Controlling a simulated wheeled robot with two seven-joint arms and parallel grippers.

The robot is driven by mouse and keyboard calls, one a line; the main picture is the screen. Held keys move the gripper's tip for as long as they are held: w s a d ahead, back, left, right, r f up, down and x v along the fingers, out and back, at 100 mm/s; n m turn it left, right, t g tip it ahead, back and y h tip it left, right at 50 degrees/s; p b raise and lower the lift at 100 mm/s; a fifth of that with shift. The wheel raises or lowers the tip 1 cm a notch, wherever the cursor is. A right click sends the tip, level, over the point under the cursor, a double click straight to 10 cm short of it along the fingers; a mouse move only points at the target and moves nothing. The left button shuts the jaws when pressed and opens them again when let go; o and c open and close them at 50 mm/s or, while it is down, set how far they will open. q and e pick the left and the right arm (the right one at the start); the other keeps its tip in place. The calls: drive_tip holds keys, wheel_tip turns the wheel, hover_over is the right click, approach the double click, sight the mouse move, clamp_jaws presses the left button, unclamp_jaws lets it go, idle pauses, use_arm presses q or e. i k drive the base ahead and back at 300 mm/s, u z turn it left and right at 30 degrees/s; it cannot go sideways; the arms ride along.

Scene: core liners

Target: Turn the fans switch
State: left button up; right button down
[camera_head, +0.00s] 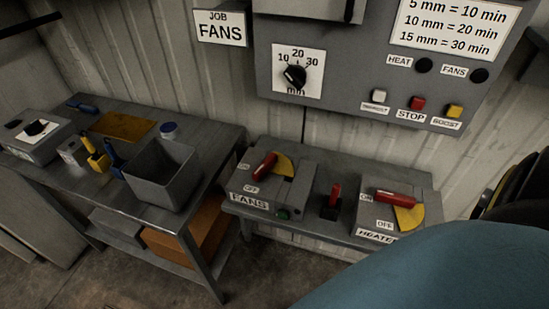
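The fans switch is a grey box (268,191) labelled FANS, on a small grey bench at the centre. Its red lever (264,166) leans up and to the right, beside a yellow quarter plate (284,165). ON and OFF labels are on its face, with OFF below the lever. A small green button or lamp (283,214) is on its front. A similar box labelled HEATER (391,211) stands to its right, its red lever (395,196) lying nearly level. Neither gripper is in view.
A smaller red lever (335,192) stands between the two boxes. A wall panel (350,90) with a dial and buttons hangs above. A left workbench (222,158) holds a grey bin (160,172) and tools. A large blue shape fills the lower right.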

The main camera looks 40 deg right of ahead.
sight(276, 162)
drive_tip(key=i, duration=0.35)
drive_tip(key=z, duration=0.65)
